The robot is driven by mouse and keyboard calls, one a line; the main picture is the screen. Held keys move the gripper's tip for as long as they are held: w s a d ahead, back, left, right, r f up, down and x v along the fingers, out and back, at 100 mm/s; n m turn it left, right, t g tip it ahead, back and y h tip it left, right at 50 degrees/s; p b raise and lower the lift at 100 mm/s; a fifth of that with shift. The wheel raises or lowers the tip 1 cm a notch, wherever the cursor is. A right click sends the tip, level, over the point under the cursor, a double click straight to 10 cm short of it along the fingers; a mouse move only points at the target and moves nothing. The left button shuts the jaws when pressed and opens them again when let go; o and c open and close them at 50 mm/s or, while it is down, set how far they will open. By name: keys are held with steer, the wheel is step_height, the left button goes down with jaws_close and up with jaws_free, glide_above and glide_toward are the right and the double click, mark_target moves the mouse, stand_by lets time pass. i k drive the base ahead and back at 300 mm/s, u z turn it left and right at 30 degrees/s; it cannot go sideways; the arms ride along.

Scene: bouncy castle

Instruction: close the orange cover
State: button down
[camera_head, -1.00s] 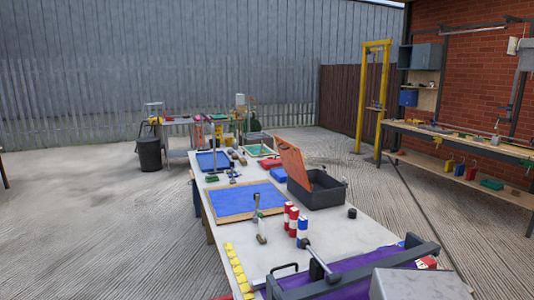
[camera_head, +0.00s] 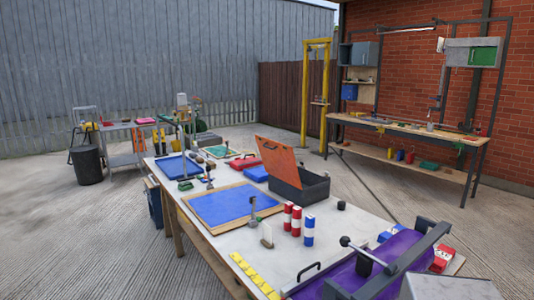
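The orange cover (camera_head: 277,160) is the hinged lid of a dark grey box (camera_head: 303,192) on the white table. It stands open, tilted up and leaning back to the left of the box, so the box's inside is partly exposed. My gripper does not show in the head view. A grey block-like shape at the bottom right edge is cut off by the frame, and I cannot tell what it is.
The long table (camera_head: 215,237) holds a blue panel (camera_head: 222,203), red-white cylinders (camera_head: 296,221), a blue-white cylinder (camera_head: 309,230) and a purple piece (camera_head: 350,280) with dark bars. A workbench (camera_head: 410,140) stands at the right wall.

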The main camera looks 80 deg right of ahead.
mark_target(279, 159)
steer(key=z, duration=0.75)
steer(key=i, duration=1)
steer(key=z, duration=0.55)
